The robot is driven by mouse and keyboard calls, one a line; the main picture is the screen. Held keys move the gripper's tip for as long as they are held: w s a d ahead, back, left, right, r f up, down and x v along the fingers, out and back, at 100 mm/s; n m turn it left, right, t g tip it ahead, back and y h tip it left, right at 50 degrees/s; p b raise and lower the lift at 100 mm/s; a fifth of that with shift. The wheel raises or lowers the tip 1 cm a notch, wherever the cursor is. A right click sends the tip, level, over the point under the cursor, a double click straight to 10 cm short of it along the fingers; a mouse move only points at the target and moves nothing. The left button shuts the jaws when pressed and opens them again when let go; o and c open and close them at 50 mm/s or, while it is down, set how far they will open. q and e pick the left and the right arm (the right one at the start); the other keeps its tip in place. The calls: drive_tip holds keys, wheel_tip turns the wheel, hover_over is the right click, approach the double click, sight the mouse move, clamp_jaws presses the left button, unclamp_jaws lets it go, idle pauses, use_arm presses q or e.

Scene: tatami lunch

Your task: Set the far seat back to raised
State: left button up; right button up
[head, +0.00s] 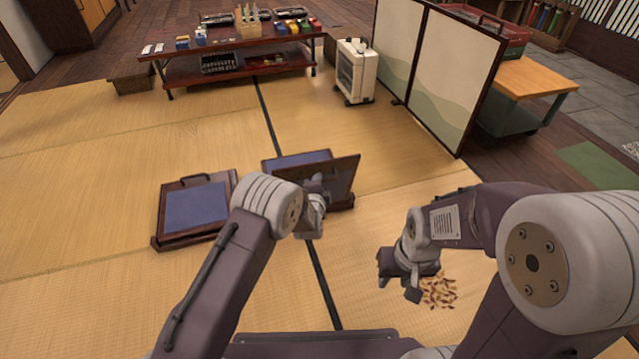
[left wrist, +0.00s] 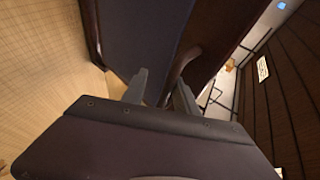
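Two low floor seats with dark wood frames and blue pads lie on the tatami. The nearer left seat (head: 195,208) lies flat, with a dark handle (head: 195,178) at its far edge. The far seat (head: 295,160) is right of it, and its dark back panel (head: 340,180) stands tilted up. My left gripper (head: 316,190) is at this panel; in the left wrist view its fingers (left wrist: 160,92) are apart, with a curved dark handle (left wrist: 184,64) between or just behind them. Contact is unclear. My right gripper (head: 398,285) is open and empty, low over the mat.
Small brown bits (head: 438,291) are scattered beside my right gripper. A low table (head: 190,72) with several items, a white heater (head: 356,72) and a folding screen (head: 446,75) stand behind. The tatami at left is clear.

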use_arm(q)
drive_tip(key=shift+d, duration=0.2)
idle(0.6)
drive_tip(key=shift+s, duration=0.1)
drive_tip(key=b+v, duration=0.2)
drive_tip(key=v, duration=0.7)
drive_tip(key=shift+a+r, duration=0.15)
drive_tip(key=shift+a, duration=0.05)
